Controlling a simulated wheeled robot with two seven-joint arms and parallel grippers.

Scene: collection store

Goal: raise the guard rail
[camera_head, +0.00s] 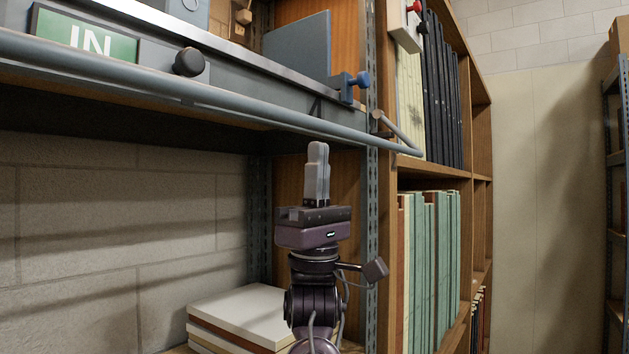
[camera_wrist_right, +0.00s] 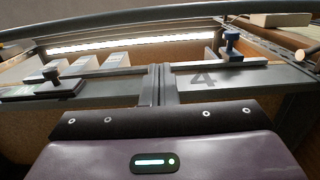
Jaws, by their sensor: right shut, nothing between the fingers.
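The guard rail (camera_head: 250,108) is a grey-blue tube along the front of the upper shelf. At its right end an arm bends back to a pivot (camera_head: 378,119) by the perforated upright. A grey tube, likely the rail (camera_wrist_right: 150,20), crosses the top of the right wrist view. My right gripper (camera_head: 318,148) is shut and empty, with its fingers pointing up. Its tips show just under the rail in the head view, apart from it in the picture; the distance in depth is unclear. The fingers also show in the wrist view (camera_wrist_right: 160,72). My left gripper is out of view.
The shelf edge carries a green IN sign (camera_head: 85,38), a black knob (camera_head: 189,62) and a blue clamp (camera_head: 354,84). Books (camera_head: 240,312) lie low behind my right arm. A wooden bookcase (camera_head: 388,215) with binders stands close to the right.

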